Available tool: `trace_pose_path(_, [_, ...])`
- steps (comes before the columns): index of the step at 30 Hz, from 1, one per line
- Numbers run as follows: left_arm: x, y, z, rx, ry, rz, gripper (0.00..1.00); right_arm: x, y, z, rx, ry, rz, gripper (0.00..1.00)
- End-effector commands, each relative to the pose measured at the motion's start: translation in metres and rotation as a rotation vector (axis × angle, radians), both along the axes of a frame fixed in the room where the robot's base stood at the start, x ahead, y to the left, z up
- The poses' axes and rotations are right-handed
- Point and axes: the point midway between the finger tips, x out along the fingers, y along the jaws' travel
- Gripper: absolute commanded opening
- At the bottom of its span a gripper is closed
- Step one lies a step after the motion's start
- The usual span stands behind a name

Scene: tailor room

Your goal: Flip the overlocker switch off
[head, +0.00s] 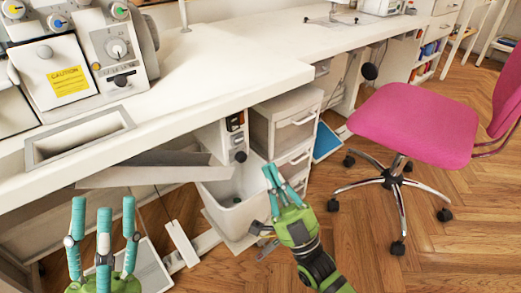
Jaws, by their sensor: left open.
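The overlocker (95,55) is a white machine with dials and a yellow caution label, at the upper left on the white table. A small switch box (236,122) with an orange-lit part is mounted under the table edge, above a black round knob. I cannot tell the switch's position. My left gripper (103,225) is open and empty at the lower left, below the table's front edge, fingers pointing up. My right gripper (273,178) is in front of the white bin and drawers, below and right of the switch box, apart from it. Its fingers look close together and nothing shows between them.
The white table (220,70) has a sunken tray (80,135) near its front edge. A white bin (232,198) hangs below, beside a drawer unit (290,125). A pink chair (415,125) stands at the right.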

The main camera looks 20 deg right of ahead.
Motion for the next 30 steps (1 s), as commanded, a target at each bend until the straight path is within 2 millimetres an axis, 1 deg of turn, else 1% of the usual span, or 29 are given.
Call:
trace_pose_path(3, [0.0,-0.001,0.001,0.002,0.005,-0.001,0.46,-0.01,-0.004,-0.009,-0.002,0.003,-0.001,0.0])
trace_pose_path(6, [0.0,-0.001,0.0,0.004,0.007,-0.001,0.46,-0.014,-0.005,-0.011,-0.001,0.0,0.0,0.0])
trace_pose_path(22, [0.001,-0.001,0.0,0.005,0.011,-0.001,0.46,-0.015,-0.005,-0.012,-0.001,0.0,0.001,0.0])
trace_pose_path(24, [0.001,-0.002,-0.001,0.006,0.012,-0.001,0.46,-0.018,0.0,-0.008,-0.002,-0.003,0.006,0.0])
trace_pose_path(26, [0.001,-0.002,-0.001,0.006,0.012,-0.001,0.46,-0.024,0.009,-0.001,-0.006,-0.006,0.017,0.0])
trace_pose_path(30, [0.001,-0.001,0.0,0.005,0.011,-0.001,0.46,-0.047,0.037,0.028,-0.028,-0.026,0.04,0.0])
